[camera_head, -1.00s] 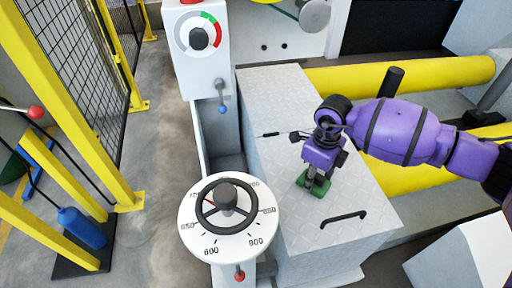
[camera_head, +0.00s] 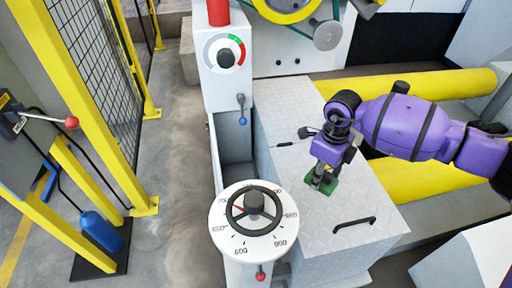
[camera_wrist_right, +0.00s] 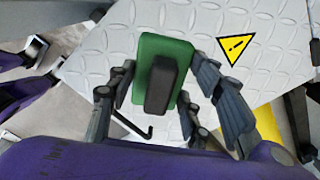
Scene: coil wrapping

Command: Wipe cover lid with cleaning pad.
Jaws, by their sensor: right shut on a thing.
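The cover lid (camera_head: 290,130) is a pale grey tread-plate top with a black handle (camera_head: 354,224) near its front edge. It also shows in the right wrist view (camera_wrist_right: 265,60), with a yellow warning sticker. The cleaning pad is a green block (camera_head: 322,186) with a dark grip on its back; it also shows in the right wrist view (camera_wrist_right: 150,52). My right gripper (camera_head: 318,176) is shut on the pad's dark grip and points down. The pad is at the lid's surface; I cannot tell whether it touches.
A white dial with a black handwheel (camera_head: 255,204) stands left of the lid. A panel with a gauge (camera_head: 224,52) is behind it. Yellow rollers (camera_head: 405,83) lie right of the lid. A yellow fence (camera_head: 95,110) stands at left, with bare floor (camera_head: 170,180) beside it.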

